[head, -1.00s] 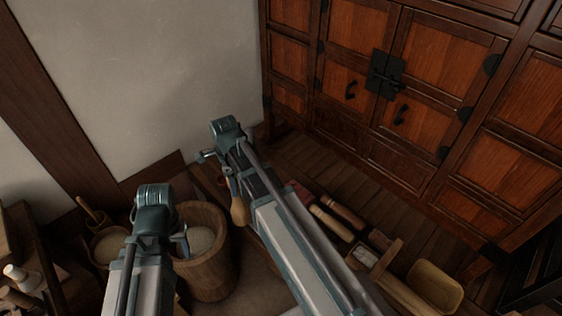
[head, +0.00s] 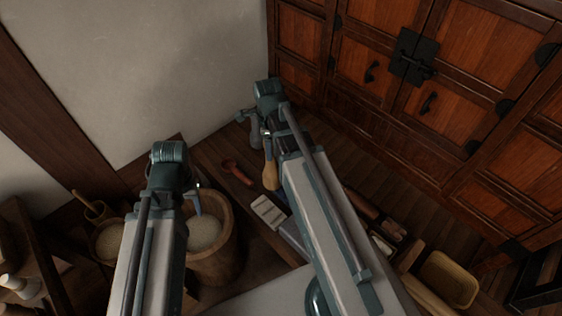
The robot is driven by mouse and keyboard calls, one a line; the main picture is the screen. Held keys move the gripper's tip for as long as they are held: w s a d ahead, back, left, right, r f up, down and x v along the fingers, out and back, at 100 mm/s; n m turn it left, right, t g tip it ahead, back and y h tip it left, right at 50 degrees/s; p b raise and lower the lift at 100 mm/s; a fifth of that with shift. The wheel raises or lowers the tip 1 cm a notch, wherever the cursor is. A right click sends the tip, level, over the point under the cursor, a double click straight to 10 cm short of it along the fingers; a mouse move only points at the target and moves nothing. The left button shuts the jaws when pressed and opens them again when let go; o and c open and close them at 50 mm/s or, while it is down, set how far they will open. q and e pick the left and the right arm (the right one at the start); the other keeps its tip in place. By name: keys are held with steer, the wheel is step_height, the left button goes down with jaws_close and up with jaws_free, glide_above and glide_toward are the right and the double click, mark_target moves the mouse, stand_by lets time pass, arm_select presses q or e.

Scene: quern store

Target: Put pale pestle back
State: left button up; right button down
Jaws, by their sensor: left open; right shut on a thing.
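A pale tan, club-shaped pestle (head: 270,176) hangs at the end of my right gripper (head: 262,140), its rounded end down. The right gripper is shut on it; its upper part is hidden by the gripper. It hangs over the wooden shelf or bench top beside a red spoon. My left gripper (head: 196,196) is open and empty above the wooden tub (head: 226,262), which holds pale grain or meal (head: 203,232). The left arm covers part of the tub.
The red spoon (head: 237,173), a pale block (head: 268,212) and a grey item (head: 254,130) lie around the held pestle. A yellow wooden tray (head: 449,279) is at lower right. A wooden cabinet (head: 370,95) stands behind; a small mortar (head: 97,212) is left.

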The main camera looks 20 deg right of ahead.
steer(key=s+d+m, duration=0.1)
steer(key=s+d, duration=0.2)
steer(key=d, duration=0.1)
steer(key=w+d+f+b, duration=0.2)
steer(key=w, duration=0.5)
steer(key=w+d+f+b, duration=0.3)
steer(key=w, duration=0.5)
stand_by(0.3)
steer(key=shift+f, duration=0.15)
steer(key=shift+f+b, duration=0.2)
steer(key=shift+b, duration=0.1)
steer(key=shift+c, duration=1.1)
jaws_free()
steer(key=shift+r, duration=0.1)
steer(key=shift+r, duration=0.15)
